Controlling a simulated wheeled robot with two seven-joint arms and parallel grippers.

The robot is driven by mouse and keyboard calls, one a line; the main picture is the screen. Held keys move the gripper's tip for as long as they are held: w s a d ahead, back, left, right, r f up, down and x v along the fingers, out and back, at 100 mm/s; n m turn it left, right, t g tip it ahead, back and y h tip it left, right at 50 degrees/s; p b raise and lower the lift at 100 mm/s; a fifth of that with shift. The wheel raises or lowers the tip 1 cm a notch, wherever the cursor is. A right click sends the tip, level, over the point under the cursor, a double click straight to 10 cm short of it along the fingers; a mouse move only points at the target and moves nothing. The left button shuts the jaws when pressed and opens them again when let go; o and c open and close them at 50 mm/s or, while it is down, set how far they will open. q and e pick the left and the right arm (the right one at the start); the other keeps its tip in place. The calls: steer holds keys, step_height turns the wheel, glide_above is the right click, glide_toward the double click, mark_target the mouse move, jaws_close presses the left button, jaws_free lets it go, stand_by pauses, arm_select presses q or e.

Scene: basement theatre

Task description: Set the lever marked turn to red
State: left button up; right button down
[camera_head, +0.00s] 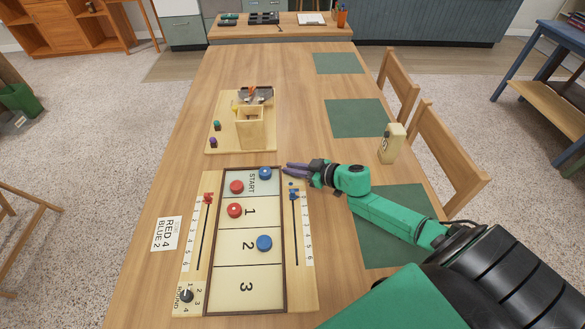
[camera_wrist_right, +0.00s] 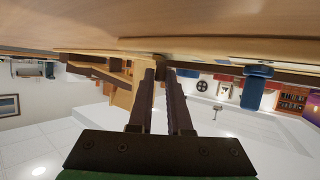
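The wooden game board (camera_head: 301,297) lies on the table with red and blue pucks in its lanes. A red peg (camera_head: 208,197) stands at the top of its left slot and a blue peg (camera_head: 292,190) at the top of its right slot. A dark round knob (camera_head: 186,296) sits by the word ROUND at the lower left. I cannot read a "turn" mark on any lever. My right gripper (camera_head: 287,168) is slightly open and empty, at the board's upper right corner; its fingers (camera_wrist_right: 162,85) show a narrow gap. The blue peg also shows in the wrist view (camera_wrist_right: 258,72). My left gripper is out of view.
A wooden stand (camera_head: 222,147) with a box and small pegs is behind the board. A wooden block (camera_head: 391,143) stands at the right. A card reading RED 4 BLUE 2 (camera_head: 166,234) lies left of the board. Green mats and chairs line the right side.

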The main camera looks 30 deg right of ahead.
steer(key=shift+r+m+t+h+p, duration=0.3)
steer(key=shift+h+p, duration=0.1)
steer(key=shift+p, duration=0.5)
steer(key=shift+f, duration=0.15)
steer(key=shift+d+f, duration=0.1)
steer(key=shift+f, duration=0.05)
steer(key=c, duration=1.1)
jaws_free()
steer(key=shift+c, duration=0.2)
steer(key=p+v, duration=0.2)
steer(key=v, duration=1.2)
steer(key=shift+s+r, duration=0.2)
steer(key=shift+r, duration=0.05)
